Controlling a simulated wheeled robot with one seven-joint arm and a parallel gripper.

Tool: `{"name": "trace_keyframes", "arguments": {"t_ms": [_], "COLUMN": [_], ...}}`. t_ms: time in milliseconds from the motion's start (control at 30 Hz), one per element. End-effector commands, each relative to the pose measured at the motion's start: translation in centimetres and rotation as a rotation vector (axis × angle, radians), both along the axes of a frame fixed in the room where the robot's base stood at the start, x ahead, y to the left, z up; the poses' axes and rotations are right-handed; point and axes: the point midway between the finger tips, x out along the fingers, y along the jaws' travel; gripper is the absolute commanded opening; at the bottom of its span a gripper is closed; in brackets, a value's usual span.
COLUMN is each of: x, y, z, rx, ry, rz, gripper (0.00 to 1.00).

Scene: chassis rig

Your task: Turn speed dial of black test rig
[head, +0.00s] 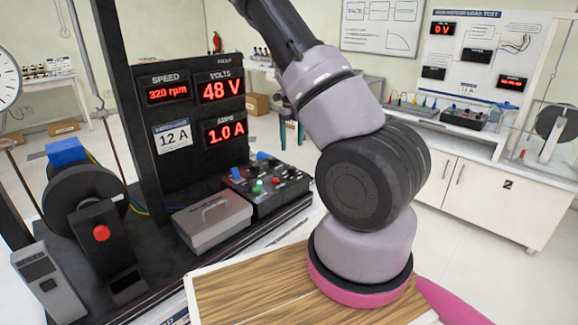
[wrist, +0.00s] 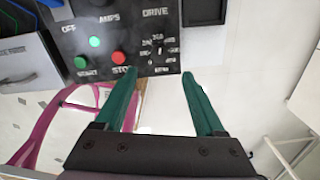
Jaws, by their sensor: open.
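The black test rig (head: 125,110) stands at the left in the head view, with its speed readout (head: 167,92) at 320 rpm. Its control panel (head: 255,205) sits at the foot of the rig. In the wrist view the panel (wrist: 120,45) fills the top. A round numbered scale, apparently the speed dial (wrist: 159,48), lies near its right edge below the word DRIVE; the knob is hard to make out. My gripper (wrist: 160,73) is open and empty, its two green fingers pointing at the dial, one to either side. I cannot make out the gripper in the head view.
A grey lidded box (head: 212,222) stands beside the panel. A white bench (head: 480,190) stands at the right.

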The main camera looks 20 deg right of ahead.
Motion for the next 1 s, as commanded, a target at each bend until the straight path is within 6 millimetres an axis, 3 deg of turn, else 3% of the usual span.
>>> {"name": "trace_keyframes", "arguments": {"t_ms": [300,500,933,967,1000], "x": [-0.1,-0.1,0.0,0.0,0.0], "y": [0.0,0.0,0.1,0.1,0.1], "z": [-5.9,-8.7,-9.8,-9.8,-9.8], "rx": [0.002,0.002,0.002,0.002,0.002], "ry": [0.003,0.001,-0.001,-0.001,-0.001], "rz": [0.002,0.003,0.004,0.004,0.004], "gripper": [0.71,0.71,0.71,0.64,0.48]}}
